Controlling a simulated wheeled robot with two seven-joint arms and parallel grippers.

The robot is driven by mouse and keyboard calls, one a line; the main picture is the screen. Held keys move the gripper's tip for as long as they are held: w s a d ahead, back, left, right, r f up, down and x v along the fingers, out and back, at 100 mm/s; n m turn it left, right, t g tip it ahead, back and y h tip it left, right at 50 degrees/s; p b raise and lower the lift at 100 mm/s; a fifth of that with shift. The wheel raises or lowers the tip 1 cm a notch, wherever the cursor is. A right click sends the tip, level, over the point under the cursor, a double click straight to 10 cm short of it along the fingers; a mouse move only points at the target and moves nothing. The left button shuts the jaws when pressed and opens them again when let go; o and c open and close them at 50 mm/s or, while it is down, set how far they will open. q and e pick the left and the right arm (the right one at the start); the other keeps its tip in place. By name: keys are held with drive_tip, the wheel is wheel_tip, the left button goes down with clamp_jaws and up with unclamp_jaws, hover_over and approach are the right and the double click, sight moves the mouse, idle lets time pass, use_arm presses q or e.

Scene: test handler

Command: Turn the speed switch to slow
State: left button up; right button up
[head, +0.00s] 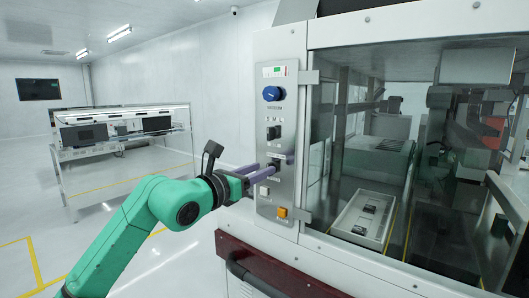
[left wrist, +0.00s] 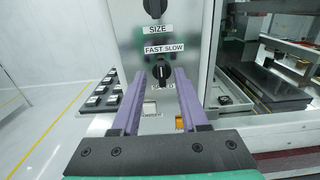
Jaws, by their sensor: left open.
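The speed switch is a small black rotary knob (left wrist: 161,73) on the grey control panel (left wrist: 190,50), under a label reading FAST SLOW (left wrist: 164,49). In the left wrist view its handle looks near upright, and I cannot tell which word it points to. My left gripper (left wrist: 162,75) is open. Its purple fingers reach toward the panel, one on each side of the knob, and contact is not clear. In the head view the left gripper (head: 281,164) is at the panel's middle and partly hides the knob. My right gripper is in neither view.
Above are another black knob (head: 273,132), labelled SIZE, and a blue knob (head: 272,93). An orange button (head: 282,212) sits below. A glass-fronted machine chamber (head: 400,150) stands right of the panel. A bench (head: 125,132) stands far left, with open floor before it.

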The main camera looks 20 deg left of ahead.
use_arm(q)
drive_tip(key=shift+p+x, duration=0.35)
drive_tip(key=shift+x, duration=0.85)
drive_tip(key=shift+w+d+f, duration=0.1)
drive_tip(key=shift+w+d, duration=0.15)
drive_tip(key=shift+a, duration=0.15)
clamp_jaws()
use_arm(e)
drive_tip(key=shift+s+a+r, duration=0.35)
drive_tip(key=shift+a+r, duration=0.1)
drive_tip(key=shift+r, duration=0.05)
